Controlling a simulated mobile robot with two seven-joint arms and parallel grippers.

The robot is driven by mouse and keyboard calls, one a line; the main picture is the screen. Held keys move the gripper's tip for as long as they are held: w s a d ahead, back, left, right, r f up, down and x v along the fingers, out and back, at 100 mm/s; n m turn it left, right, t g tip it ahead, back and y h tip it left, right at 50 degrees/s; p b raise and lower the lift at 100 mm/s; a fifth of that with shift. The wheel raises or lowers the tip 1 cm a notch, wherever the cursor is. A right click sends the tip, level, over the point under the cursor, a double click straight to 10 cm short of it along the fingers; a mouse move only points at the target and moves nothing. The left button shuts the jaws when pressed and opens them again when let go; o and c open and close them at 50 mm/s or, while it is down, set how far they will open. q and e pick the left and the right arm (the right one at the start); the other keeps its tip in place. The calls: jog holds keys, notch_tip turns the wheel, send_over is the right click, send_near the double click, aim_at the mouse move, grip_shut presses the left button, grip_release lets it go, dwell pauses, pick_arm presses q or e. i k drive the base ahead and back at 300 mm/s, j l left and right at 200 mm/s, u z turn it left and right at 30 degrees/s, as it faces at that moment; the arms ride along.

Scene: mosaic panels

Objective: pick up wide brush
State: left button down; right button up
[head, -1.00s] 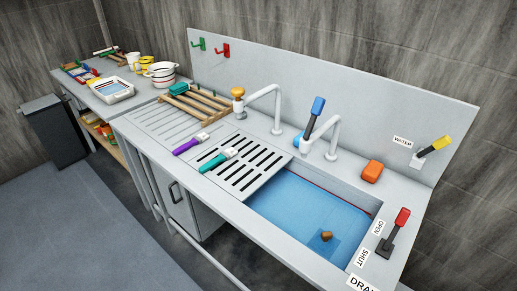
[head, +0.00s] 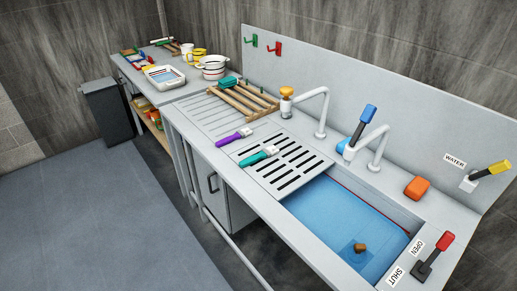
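Two brush-like tools lie on the metal counter in the head view. One has a purple handle (head: 229,139) and a pale head pointing right, on the ribbed drainboard near its front edge. The other has a teal handle (head: 252,159) and a pale head, on the slotted grate (head: 292,172). Both look similar in size, and I cannot tell which is the wide brush. A blue-handled tool (head: 368,114) stands upright behind the sink by the tap, its lower end hard to make out. Neither of my grippers is in view.
The sink (head: 335,210) holds blue water and a small brown plug. A wooden rack (head: 240,99) stands behind the brushes. Taps, an orange block (head: 417,187) and levers line the right side. A dark bin (head: 107,112) stands far left. The floor in front is clear.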

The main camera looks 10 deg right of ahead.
aim_at(247, 131)
jog(key=i+j, duration=0.65)
jog(key=i+j+z, duration=0.25)
jog(key=i+j, duration=0.2)
jog(key=j, duration=0.2)
jog(key=i+j+z, duration=0.15)
jog(key=j, duration=0.2)
jog(key=i, duration=0.05)
